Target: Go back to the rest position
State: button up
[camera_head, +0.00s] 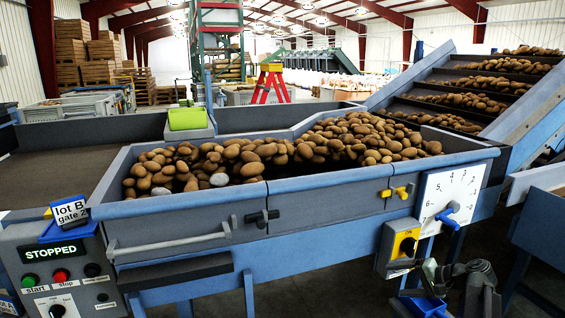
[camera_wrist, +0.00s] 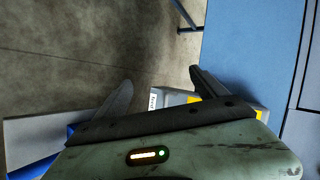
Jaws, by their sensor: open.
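My gripper (camera_wrist: 160,86) is open in the wrist view. Its two dark fingers stand wide apart, and nothing is held between them. Behind the right finger is a grey box (camera_wrist: 158,98) with yellow patches and a small white label, partly hidden by my gripper body. In the head view my arm shows at the lower right, in front of the grader and below the grey switch box with a yellow plate (camera_head: 403,241). I cannot tell the gap between my gripper and the box.
The blue grader hopper (camera_head: 185,204) is heaped with potatoes (camera_head: 240,160). A dial (camera_head: 450,203) is on its right end. A control panel (camera_head: 50,275) reading STOPPED is at the left. A sloping conveyor (camera_head: 470,85) rises to the right. Bare floor (camera_wrist: 70,50) shows in the wrist view.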

jog(key=s+a+f+n+g+h+b, duration=0.25)
jog(key=a+f, duration=0.35)
jog(key=a, duration=0.3)
jog(key=s+a+f+n+g+h+b, duration=0.1)
jog(key=s+a+f+n+g+h, duration=0.25)
jog(key=a, duration=0.55)
jog(key=s+a+f+n+g+h+b, duration=0.15)
jog(key=s+a+f, duration=0.25)
jog(key=a+f, duration=0.4)
notch_tip(320, 180, up, 33)
jog(key=a+n+p, duration=0.1)
jog(key=p, duration=3.1)
jog(key=shift+a+g, duration=0.35)
jog(key=shift+g, duration=0.1)
jog(key=shift+a, duration=0.1)
